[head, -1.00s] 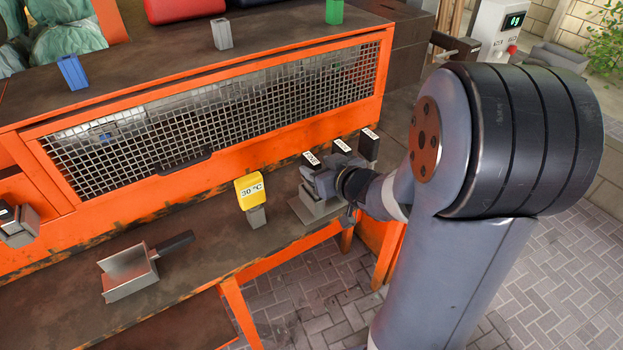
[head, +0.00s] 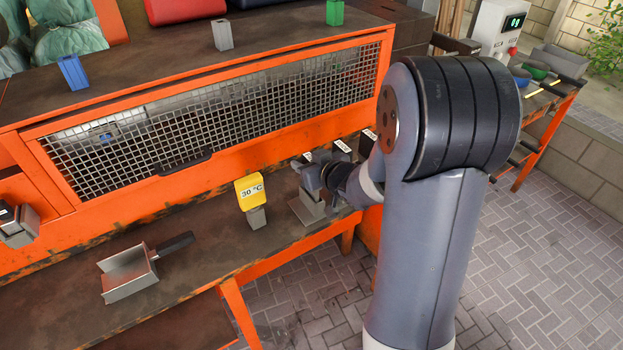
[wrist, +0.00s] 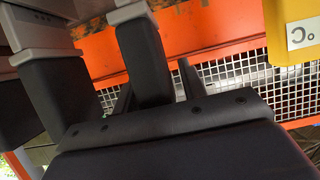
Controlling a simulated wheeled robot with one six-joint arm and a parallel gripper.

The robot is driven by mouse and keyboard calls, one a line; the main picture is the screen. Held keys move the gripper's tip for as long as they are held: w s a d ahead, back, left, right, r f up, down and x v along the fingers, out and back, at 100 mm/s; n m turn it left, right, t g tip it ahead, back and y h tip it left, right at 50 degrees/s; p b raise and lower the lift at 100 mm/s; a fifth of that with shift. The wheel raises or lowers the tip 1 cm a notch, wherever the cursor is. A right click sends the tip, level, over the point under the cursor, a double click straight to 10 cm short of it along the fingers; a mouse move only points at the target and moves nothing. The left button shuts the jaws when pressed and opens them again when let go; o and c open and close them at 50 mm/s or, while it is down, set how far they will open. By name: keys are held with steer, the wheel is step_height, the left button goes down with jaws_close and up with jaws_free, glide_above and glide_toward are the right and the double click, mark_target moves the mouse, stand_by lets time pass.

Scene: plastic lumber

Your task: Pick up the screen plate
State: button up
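Several dark handles with white labels stand in a row by the bench's right end; one label (head: 343,146) shows in the head view. I take these as the screen plates, but which one is meant I cannot tell. My gripper (wrist: 157,90) looks open in the wrist view. Its two black fingers lie on either side of a dark handle (wrist: 143,55) with a grey end; contact is not clear. Another dark handle (wrist: 58,95) stands to the left. In the head view my wrist and forearm hide most of the row. A grey metal block (head: 306,207) sits below my gripper.
A yellow 30 °C display (head: 250,193) stands left of my gripper. A metal scoop (head: 130,273) lies on the bench further left. An orange-framed mesh panel (head: 215,117) rises behind. The bench between scoop and display is clear.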

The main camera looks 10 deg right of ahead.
jaws_close()
stand_by(0.3)
step_height(320, 180, up, 10)
steer(key=p, duration=0.4)
steer(key=shift+r, duration=0.1)
step_height(320, 180, up, 10)
steer(key=p, duration=0.9)
stand_by(0.4)
